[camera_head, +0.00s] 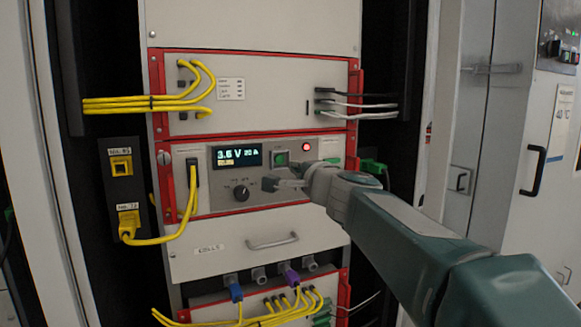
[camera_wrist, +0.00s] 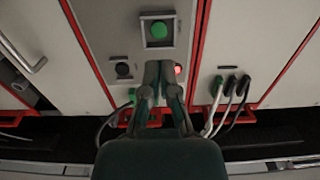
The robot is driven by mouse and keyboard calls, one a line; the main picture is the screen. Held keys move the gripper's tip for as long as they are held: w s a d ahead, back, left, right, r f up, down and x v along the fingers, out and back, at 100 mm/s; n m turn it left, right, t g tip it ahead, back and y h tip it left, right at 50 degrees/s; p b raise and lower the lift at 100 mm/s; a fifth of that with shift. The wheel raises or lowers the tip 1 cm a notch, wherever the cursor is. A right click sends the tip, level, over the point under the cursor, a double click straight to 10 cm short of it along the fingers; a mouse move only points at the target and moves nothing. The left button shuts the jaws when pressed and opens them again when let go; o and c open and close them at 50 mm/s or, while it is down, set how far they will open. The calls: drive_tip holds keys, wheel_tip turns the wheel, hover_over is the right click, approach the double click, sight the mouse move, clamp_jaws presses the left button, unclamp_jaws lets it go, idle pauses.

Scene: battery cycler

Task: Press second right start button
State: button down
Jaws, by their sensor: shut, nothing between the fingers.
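A round green button (camera_head: 281,159) in a square frame sits on the red-edged cycler panel (camera_head: 222,199), just right of the lit display (camera_head: 237,157). In the wrist view the green button (camera_wrist: 159,30) is beyond my fingertips, uncovered. My gripper (camera_head: 268,184) is shut and empty in front of the panel. In the head view its tip appears just below the green button. The wrist view shows the closed fingertips (camera_wrist: 159,66) between the red light and a dark round fitting. I cannot tell whether they touch the panel.
A glowing red light (camera_head: 306,147) is right of the green button. A black knob (camera_head: 241,192) is below the display. Yellow cables (camera_head: 150,101) run at left, and black and white cables (camera_head: 360,105) at right. A drawer handle (camera_head: 272,243) protrudes below.

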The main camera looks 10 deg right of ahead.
drive_tip(key=v, duration=0.5)
drive_tip(key=shift+s, duration=0.4)
drive_tip(key=s+a+f+n+g+y, duration=0.1)
drive_tip(key=s+a+f+n+g, duration=0.3)
drive_tip(key=s+f+n+g, duration=0.55)
drive_tip(key=s+d+f+n+g+h, duration=0.1)
drive_tip(key=s+d+f+n+h, duration=0.1)
drive_tip(key=s+f, duration=0.7)
drive_tip(key=s+d+f+n+g+h, duration=0.1)
drive_tip(key=s+d+f+n+h, duration=0.2)
drive_tip(key=s+d+f, duration=0.3)
drive_tip(key=s+f+h, duration=0.1)
drive_tip(key=s+f, duration=0.2)
drive_tip(key=f, duration=0.1)
drive_tip(key=shift+s+f, duration=0.2)
drive_tip(key=shift+s, duration=0.2)
idle(3.8)
